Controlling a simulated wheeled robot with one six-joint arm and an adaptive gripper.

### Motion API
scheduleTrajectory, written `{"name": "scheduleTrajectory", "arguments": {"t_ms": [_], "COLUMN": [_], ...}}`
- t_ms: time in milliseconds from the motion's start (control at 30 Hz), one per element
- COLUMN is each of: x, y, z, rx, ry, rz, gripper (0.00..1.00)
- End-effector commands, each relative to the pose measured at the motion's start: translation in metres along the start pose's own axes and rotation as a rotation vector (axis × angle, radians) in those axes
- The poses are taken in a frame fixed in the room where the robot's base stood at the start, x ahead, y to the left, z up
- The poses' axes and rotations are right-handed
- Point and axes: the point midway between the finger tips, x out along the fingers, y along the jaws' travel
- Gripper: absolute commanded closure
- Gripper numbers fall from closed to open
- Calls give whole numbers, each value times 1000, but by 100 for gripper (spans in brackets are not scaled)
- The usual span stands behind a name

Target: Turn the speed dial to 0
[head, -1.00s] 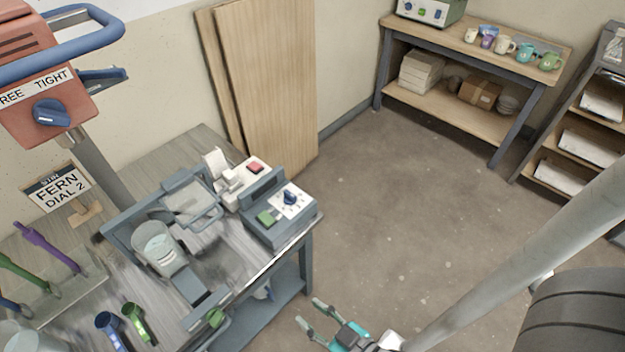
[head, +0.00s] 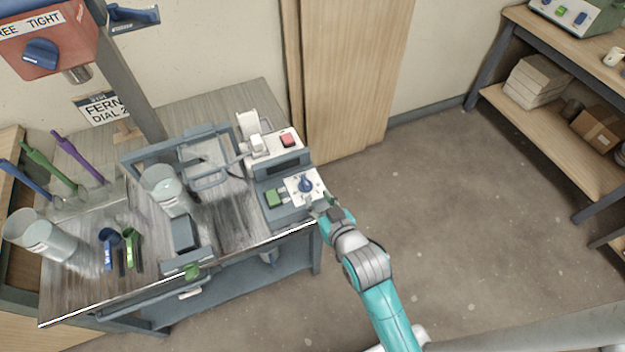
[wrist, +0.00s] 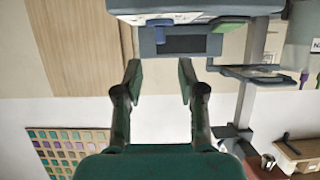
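The speed dial (head: 305,184) is a blue knob on a white plate on top of a grey control box (head: 285,212) at the right end of the bench. Its pointer setting is too small to read. A green button (head: 272,198) is left of it. My gripper (head: 322,206) is close to the box's right front corner, beside the dial; contact cannot be told. In the wrist view my gripper (wrist: 160,80) has its two fingers wide apart with nothing between them. The control box (wrist: 190,8) fills the top of that view, beyond the fingertips.
A white unit with a red button (head: 287,140) stands behind the control box. A clear bucket (head: 165,190) and a frame are to the left on the bench (head: 225,225). Wood panels (head: 345,80) lean on the wall. The floor (head: 450,220) at right is clear.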

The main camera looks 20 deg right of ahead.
Motion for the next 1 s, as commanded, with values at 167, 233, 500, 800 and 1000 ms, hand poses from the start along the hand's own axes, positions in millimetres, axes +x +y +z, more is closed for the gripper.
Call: {"name": "scheduleTrajectory", "arguments": {"t_ms": [167, 233, 500, 800, 1000], "x": [32, 44, 82, 93, 93], "y": [0, 0, 0, 0, 0], "z": [-1, -2, -1, -1, -1], "rx": [0, 0, 0, 0, 0], "ry": [2, 3, 2, 2, 2], "rz": [0, 0, 0, 0, 0], "gripper": [60, 60, 60, 60, 68]}}
